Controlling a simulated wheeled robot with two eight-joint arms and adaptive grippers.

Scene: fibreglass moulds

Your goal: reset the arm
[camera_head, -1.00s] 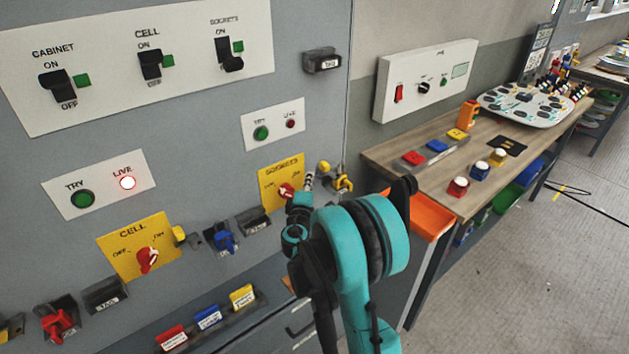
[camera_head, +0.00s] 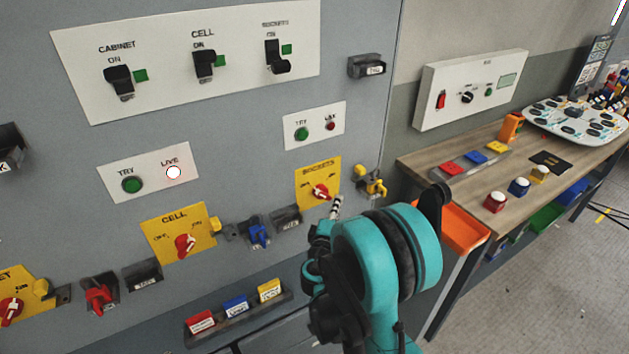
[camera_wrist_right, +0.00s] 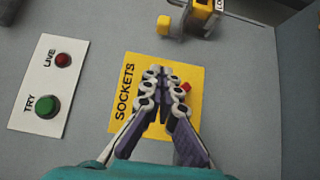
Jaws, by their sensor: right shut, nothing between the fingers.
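My right arm is teal and black and comes up from the bottom of the head view. My right gripper (camera_head: 337,206) is at the lower right of the cabinet panel, close to the yellow SOCKETS plate (camera_head: 312,172). In the wrist view the right gripper (camera_wrist_right: 159,72) is shut and empty, with its fingertips together in front of the SOCKETS plate (camera_wrist_right: 118,98). The fingers hide most of the red knob (camera_wrist_right: 186,87) on that plate. I cannot tell whether they touch it. My left gripper is not in view.
The grey cabinet carries the CELL plate (camera_head: 160,240), lit LIVE lamp (camera_head: 173,172) and a switch panel (camera_head: 235,75). A small ledge holds coloured tags (camera_head: 235,305). A wooden bench (camera_head: 420,158) with an orange tray (camera_head: 462,225) stands at right. Floor beyond is clear.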

